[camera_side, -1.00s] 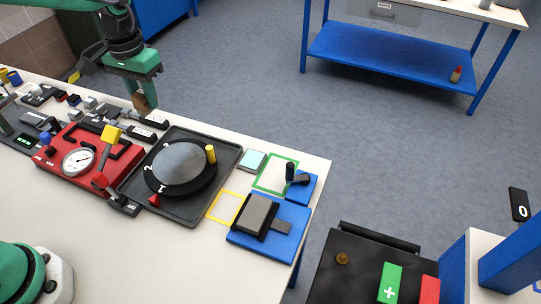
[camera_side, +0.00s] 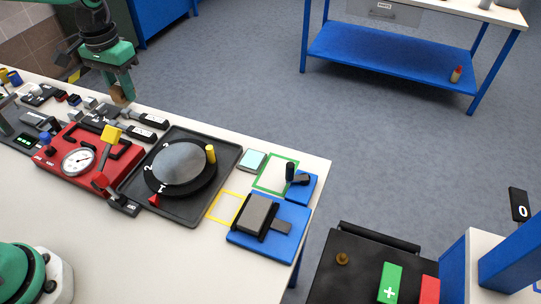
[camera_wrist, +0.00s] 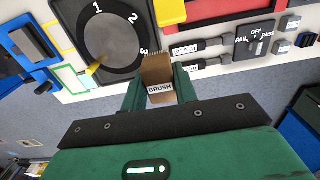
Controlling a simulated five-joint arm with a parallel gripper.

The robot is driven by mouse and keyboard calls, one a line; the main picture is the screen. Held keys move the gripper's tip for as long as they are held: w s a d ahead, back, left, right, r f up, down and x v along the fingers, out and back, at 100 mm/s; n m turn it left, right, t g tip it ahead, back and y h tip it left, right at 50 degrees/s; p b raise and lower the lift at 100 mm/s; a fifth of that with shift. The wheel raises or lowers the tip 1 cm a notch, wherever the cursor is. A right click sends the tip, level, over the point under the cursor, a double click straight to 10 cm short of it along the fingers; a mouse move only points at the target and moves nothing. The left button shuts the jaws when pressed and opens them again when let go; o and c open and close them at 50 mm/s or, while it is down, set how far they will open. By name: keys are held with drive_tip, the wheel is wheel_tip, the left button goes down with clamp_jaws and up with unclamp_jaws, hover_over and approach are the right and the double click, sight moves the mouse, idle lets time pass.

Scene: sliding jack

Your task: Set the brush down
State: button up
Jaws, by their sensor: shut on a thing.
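My gripper (camera_side: 119,88) is shut on the brush (camera_wrist: 158,75), a brown block with a white label reading BRUSH. The brush (camera_side: 119,95) also shows in the side view, hanging under the jaws near the far edge of the white bench. In the wrist view it sits between the two green fingers of my gripper (camera_wrist: 158,92), with its pale fringed end pointing away from my wrist.
A red gauge unit (camera_side: 75,165) with a yellow-topped lever stands nearby. A black tray (camera_side: 225,178) holds a round numbered turntable. Yellow (camera_side: 208,214) and green (camera_side: 255,184) outlined squares on the bench are empty. The white bench front (camera_side: 130,240) is clear.

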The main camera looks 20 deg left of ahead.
drive_tip(key=s+d+f, duration=0.2)
drive_tip(key=s+d, duration=0.1)
drive_tip(key=d, duration=0.6)
drive_tip(key=s+d+f, duration=0.2)
drive_tip(key=s+d, duration=0.1)
drive_tip(key=d, duration=0.7)
drive_tip(key=s+d+f, duration=0.3)
drive_tip(key=s+d, duration=0.7)
drive_tip(key=d, duration=0.1)
drive_tip(key=shift+s+d, duration=0.3)
drive_tip(key=shift+s, duration=0.1)
drive_tip(key=w+a+f, duration=0.1)
drive_tip(key=w+f, duration=0.1)
drive_tip(key=w, duration=0.1)
drive_tip(key=w+a+f, duration=0.2)
drive_tip(key=w, duration=0.2)
drive_tip(key=w+a+f, duration=0.1)
drive_tip(key=w+f, duration=0.2)
drive_tip(key=w, duration=0.1)
drive_tip(key=shift+a, duration=0.2)
drive_tip(key=shift+f, duration=1.95)
drive_tip(key=shift+f, duration=0.15)
drive_tip(key=o, duration=0.7)
